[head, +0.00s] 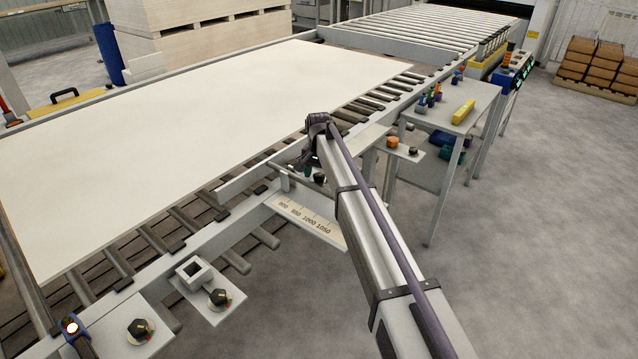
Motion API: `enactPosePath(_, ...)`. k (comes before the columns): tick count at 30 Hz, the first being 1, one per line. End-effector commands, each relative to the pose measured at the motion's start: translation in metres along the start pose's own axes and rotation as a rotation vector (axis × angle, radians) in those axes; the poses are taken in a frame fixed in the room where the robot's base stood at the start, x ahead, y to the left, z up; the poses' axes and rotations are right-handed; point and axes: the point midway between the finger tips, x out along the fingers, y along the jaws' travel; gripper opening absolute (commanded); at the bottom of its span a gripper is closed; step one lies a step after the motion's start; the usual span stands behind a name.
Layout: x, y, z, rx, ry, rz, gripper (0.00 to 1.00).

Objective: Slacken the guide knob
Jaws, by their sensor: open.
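My arm reaches in from the bottom right, and its wrist bends down beside the near edge of the conveyor. My gripper (309,168) hangs below the wrist, small and partly hidden by the arm; it is open. A dark knob (320,178) shows right beside it, above the scale plate; I cannot tell whether they touch. A grey guide bar (245,180) runs along the near side of the large white board (190,140). The white scale plate (305,218) below carries marks including 1000 and 1050. I cannot see a pointer clearly.
Other dark knobs sit on the near plates (220,297) (141,329), beside a square socket (193,272). An orange knob (392,142) and a dark knob (413,151) sit on a bracket. A side table (455,92) holds small tools. Grey floor (520,230) at right is clear.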

Motion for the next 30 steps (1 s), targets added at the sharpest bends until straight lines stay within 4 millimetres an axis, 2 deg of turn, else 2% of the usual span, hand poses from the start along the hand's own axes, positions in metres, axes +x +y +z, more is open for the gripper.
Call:
enactPosePath(5, -0.0020, 0.0000, -0.0001, 0.000, 0.000, 0.000, 0.67)
enactPosePath(20, -0.0019, 0.0000, 0.0001, 0.000, 0.000, 0.000, 0.19)
enactPosePath(30, -0.0018, 0.0000, 0.0000, -0.045, 0.000, 0.000, 0.18)
